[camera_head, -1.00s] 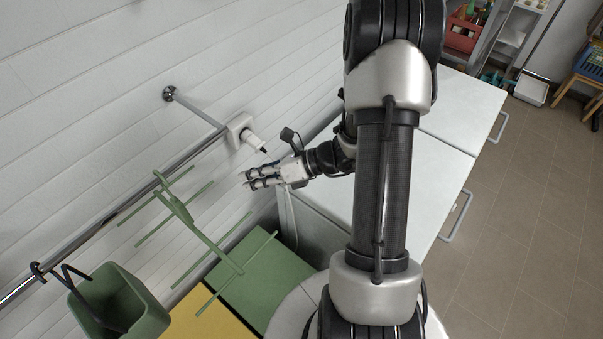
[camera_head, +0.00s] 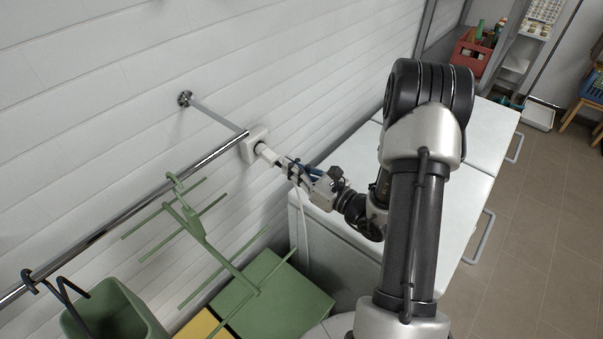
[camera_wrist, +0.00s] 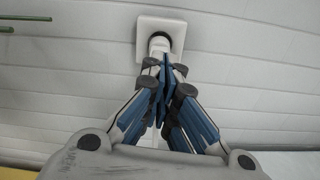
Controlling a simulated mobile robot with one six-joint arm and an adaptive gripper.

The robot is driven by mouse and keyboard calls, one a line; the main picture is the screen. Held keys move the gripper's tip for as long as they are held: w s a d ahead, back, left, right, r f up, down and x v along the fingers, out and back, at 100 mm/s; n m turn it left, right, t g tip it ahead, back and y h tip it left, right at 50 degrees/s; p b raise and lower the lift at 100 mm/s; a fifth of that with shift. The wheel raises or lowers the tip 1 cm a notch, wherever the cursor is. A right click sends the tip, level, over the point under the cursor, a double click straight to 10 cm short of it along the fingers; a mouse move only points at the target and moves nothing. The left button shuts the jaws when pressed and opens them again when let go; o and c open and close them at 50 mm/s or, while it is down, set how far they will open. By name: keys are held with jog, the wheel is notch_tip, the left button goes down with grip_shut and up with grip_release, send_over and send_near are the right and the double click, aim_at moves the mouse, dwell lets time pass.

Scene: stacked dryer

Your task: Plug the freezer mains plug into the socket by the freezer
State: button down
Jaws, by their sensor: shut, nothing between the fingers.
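The white square socket (camera_head: 252,144) is on the tiled wall at the end of the chrome rail; it also shows in the wrist view (camera_wrist: 144,28). A white plug (camera_head: 266,153) sticks out of the socket's dark round recess, also in the wrist view (camera_wrist: 159,43). It seems to sit in the recess; how deep I cannot tell. My gripper (camera_head: 284,166) is shut with its fingertips right behind the plug's outer end, in line with it. In the wrist view the shut fingers (camera_wrist: 161,72) hide the plug's rear. Whether they touch it I cannot tell.
A chrome rail (camera_head: 130,208) runs along the wall with a green rack (camera_head: 195,225) and a green bin (camera_head: 112,312) left of my gripper. White-topped appliances (camera_head: 475,150) stand to the right. A green box top (camera_head: 275,295) lies below.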

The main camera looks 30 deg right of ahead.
jog(key=shift+x, duration=0.95)
jog(key=shift+x, duration=0.8)
jog(key=shift+s, duration=0.1)
dwell(0.3)
jog(key=shift+s+f, duration=0.1)
jog(key=shift+s, duration=0.1)
send_near(277, 160)
jog(key=v, duration=0.6)
jog(key=shift+s, duration=0.1)
